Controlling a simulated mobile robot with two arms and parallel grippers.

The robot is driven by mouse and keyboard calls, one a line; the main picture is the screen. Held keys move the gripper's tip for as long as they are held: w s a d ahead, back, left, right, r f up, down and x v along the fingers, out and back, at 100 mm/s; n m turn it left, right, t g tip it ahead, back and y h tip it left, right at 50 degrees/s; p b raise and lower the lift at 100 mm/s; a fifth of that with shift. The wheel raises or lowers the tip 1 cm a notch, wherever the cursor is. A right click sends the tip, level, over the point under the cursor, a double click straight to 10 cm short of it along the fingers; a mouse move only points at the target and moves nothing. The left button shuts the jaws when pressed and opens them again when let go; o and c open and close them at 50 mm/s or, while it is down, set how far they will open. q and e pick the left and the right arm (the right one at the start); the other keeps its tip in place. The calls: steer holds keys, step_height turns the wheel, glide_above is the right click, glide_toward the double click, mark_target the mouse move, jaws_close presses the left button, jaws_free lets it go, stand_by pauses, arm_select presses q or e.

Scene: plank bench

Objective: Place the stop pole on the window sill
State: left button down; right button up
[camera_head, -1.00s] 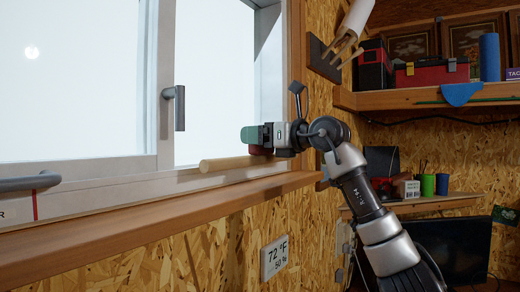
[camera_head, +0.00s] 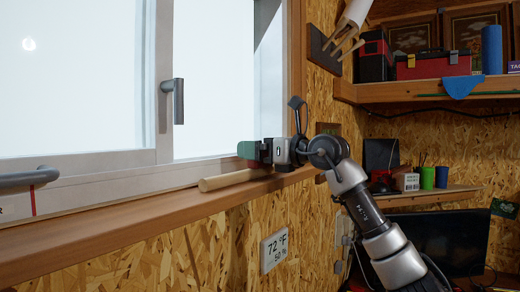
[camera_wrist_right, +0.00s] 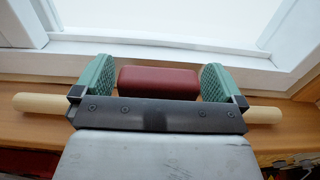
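The stop pole is the pale wooden rod (camera_head: 230,180) lying along the wooden window sill (camera_head: 130,228), seemingly resting on it. In the right wrist view both ends of the rod (camera_wrist_right: 40,103) stick out past my gripper, and its middle is hidden. My right gripper (camera_head: 248,150) is over the rod's far part. In the right wrist view its green finger pads (camera_wrist_right: 156,75) stand wide apart, with a dark red block (camera_wrist_right: 157,83) between them. I cannot tell whether the pads press on the block. My left gripper is not in view.
The white window frame (camera_head: 100,162) with its grey handle (camera_head: 178,100) rises behind the sill. A shelf (camera_head: 430,91) with a red-black toolbox (camera_head: 432,64) is at the upper right. A thermometer display (camera_head: 274,250) hangs below the sill. The sill's left part is clear.

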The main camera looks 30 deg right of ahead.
steer(key=shift+r, duration=0.1)
steer(key=shift+s+r, duration=0.1)
steer(key=b+v, duration=0.5)
steer(key=v, duration=0.6)
steer(key=shift+s+d, duration=0.15)
steer(key=shift+s, duration=0.2)
